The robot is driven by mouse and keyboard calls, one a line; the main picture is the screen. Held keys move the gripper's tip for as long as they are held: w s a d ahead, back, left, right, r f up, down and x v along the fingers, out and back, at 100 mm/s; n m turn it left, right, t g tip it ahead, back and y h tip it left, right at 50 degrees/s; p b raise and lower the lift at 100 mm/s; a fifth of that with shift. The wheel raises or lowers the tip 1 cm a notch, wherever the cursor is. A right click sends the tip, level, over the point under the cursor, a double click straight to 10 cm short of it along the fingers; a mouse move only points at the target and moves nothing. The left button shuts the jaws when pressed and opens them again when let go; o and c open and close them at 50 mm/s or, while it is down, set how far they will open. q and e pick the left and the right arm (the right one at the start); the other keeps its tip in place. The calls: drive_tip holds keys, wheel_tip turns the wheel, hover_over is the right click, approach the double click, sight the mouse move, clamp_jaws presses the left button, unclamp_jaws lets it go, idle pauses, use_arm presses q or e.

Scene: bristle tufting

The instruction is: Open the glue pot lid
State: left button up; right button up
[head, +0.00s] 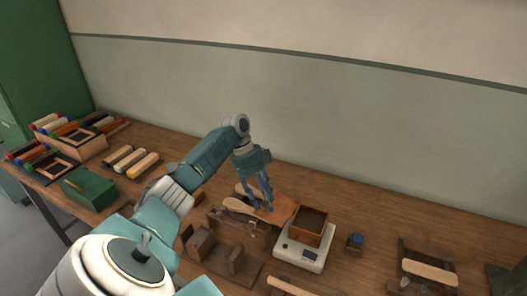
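My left gripper (261,206) points down over the bench, its fingers apart, with nothing clearly between them. It is above or in front of some flat wooden brush bodies (240,206); contact cannot be told. A small dark block or pot with a blue top (356,240) stands right of the gripper, beyond the scale. I cannot tell whether it is the glue pot, and no lid shows clearly. My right gripper is not in view.
An open wooden box (308,225) sits on a white scale (300,254). A wooden fixture (203,243) stands at front centre, another holder (429,270) at right. A green box (88,188) and coloured rolls (142,165) lie left. The back right of the bench is clear.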

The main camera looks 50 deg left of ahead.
use_arm(q)
drive_tip(key=shift+s+a+r, duration=0.1)
drive_tip(key=shift+a+r, duration=0.2)
drive_tip(key=shift+r, duration=0.1)
drive_tip(key=v, duration=1.1)
drive_tip(key=shift+d, duration=0.15)
